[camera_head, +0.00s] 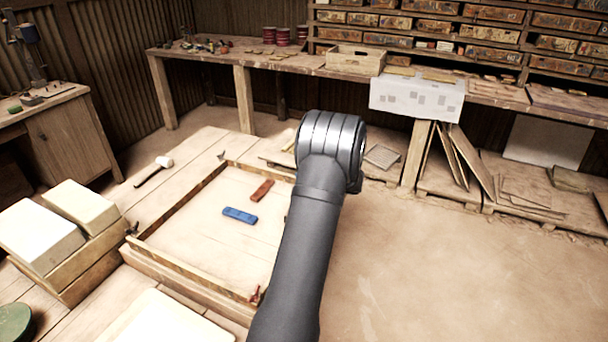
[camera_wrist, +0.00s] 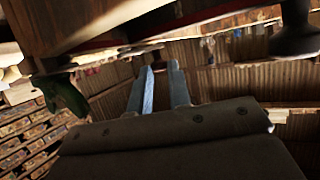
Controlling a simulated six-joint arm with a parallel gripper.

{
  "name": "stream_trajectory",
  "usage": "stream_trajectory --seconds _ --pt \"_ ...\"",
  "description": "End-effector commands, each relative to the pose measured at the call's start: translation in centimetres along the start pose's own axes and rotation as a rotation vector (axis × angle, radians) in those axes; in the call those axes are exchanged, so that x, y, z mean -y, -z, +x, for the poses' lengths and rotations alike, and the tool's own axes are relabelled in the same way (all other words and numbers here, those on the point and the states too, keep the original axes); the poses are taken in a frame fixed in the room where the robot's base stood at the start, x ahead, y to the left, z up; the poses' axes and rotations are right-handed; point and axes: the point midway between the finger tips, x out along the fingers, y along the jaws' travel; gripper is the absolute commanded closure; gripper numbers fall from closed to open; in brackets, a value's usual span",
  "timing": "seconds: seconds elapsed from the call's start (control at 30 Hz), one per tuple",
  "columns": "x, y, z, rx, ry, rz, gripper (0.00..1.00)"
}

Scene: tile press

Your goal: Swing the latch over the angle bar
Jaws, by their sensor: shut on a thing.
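A wooden frame of angle bars (camera_head: 190,278) lies on the low platform. A small red latch (camera_head: 255,295) shows at its front corner, a dark one (camera_head: 132,229) at its left corner and another (camera_head: 221,156) at its back corner. The frame's right side is hidden behind my arm. My gripper is hidden in the head view. In the wrist view my gripper (camera_wrist: 161,66) has its two pale fingers close together, shut on what I take to be a latch. The held part is too dark to make out.
A blue block (camera_head: 240,215) and a red-brown block (camera_head: 262,190) lie inside the frame. A mallet (camera_head: 153,170) lies behind its left side. Pale slabs (camera_head: 40,237) are stacked at the left. The floor at the right is clear.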

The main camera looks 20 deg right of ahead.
Motion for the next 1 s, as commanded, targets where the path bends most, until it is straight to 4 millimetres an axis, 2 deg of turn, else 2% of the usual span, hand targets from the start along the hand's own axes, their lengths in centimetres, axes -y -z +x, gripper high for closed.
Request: stream_trajectory --seconds 0.7,1.0 --pt "-0.7 -0.8 -1.4 0.001 0.594 -0.246 1.00" --pt "-0.9 -0.8 -1.7 0.001 0.753 -0.313 1.00"
